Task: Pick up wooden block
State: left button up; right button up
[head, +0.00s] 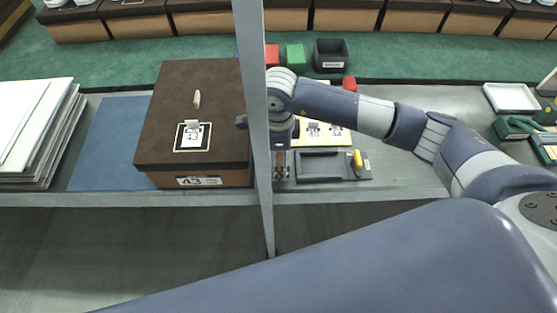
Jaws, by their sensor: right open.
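My right gripper (281,172) points down just right of the grey post, over the work table near its front edge. Its jaws are open. A small brown, wood-coloured piece (281,157) shows at its fingers and may be the wooden block; I cannot tell whether the fingers touch it. The post and my gripper partly hide this spot. A small pale tan piece (197,99) lies on the lid of the brown shoe box (155,135). My left gripper is not in view.
The grey post (257,140) stands close left of my right gripper. A dark tray (318,167) with a yellow piece (357,159) lies to the right, number cards (338,134) behind it. Red and green blocks (295,56) and a dark bin (331,56) stand farther back.

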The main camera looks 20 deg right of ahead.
aim_at(279, 159)
jog(key=shift+f, duration=1.3)
jog(key=c, duration=1.2)
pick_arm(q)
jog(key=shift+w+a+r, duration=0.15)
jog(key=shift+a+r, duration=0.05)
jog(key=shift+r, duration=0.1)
pick_arm(e)
jog(key=shift+r, duration=0.1)
notch_tip(279, 159, up, 9)
jog(key=shift+r+b, duration=0.1)
jog(key=shift+b, duration=0.6)
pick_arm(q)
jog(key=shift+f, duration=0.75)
pick_arm(e)
jog(key=shift+r, duration=0.35)
jog(key=shift+o, duration=1.2)
jog(key=shift+c, duration=0.4)
